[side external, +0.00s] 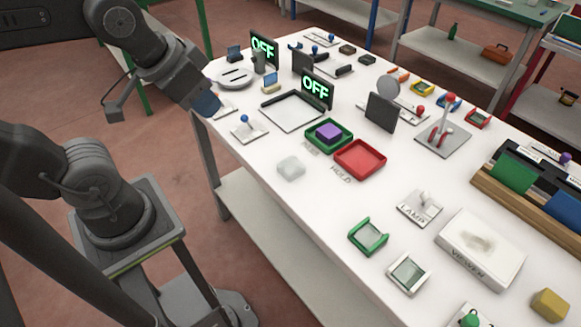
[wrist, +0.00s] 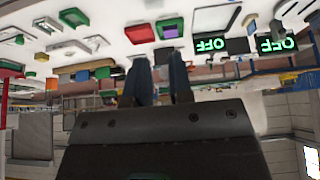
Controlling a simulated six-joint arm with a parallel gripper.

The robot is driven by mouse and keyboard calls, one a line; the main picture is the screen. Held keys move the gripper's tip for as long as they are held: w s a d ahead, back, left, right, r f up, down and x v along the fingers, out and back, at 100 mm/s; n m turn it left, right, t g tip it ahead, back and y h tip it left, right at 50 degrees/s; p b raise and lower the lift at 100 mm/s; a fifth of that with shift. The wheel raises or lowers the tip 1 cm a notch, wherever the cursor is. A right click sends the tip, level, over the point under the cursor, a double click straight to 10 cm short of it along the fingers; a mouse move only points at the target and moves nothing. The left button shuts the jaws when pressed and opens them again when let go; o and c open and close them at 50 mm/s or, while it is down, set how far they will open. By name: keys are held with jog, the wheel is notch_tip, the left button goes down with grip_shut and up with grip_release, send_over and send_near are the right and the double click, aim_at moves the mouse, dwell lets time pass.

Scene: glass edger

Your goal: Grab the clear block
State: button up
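The clear block (side external: 291,168) is a small, pale, see-through block lying on the white table, left of the red HOLD tray and in front of the green tray. I cannot pick it out for sure in the wrist view. My gripper (side external: 208,104) is above the table's left end, well away from the block, and its fingers are hard to make out there. In the wrist view, which is upside down, the two dark fingers of my gripper (wrist: 159,72) stand apart with nothing seen between them.
A green tray (side external: 311,143) holds a purple block (side external: 328,132). The red tray (side external: 360,156) looks empty. A blue-knobbed lever (side external: 245,121) stands left of the clear block. Two OFF signs (side external: 316,89) stand farther back. The table in front of the block is clear.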

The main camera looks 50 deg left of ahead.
jog(key=o, duration=1.1)
jog(key=shift+o, duration=0.2)
jog(key=shift+w, duration=0.1)
jog(key=m+g, duration=0.6)
jog(key=m, duration=1.2)
send_over(291, 165)
notch_tip(291, 165, down, 10)
jog(key=f, duration=0.8)
jog(key=shift+w+a+f, duration=0.1)
jog(key=shift+w, duration=0.3)
jog(key=shift+s+f, duration=0.2)
jog(key=shift+f, duration=1.15)
jog(key=shift+s+f, duration=0.15)
jog(key=shift+f, duration=1.15)
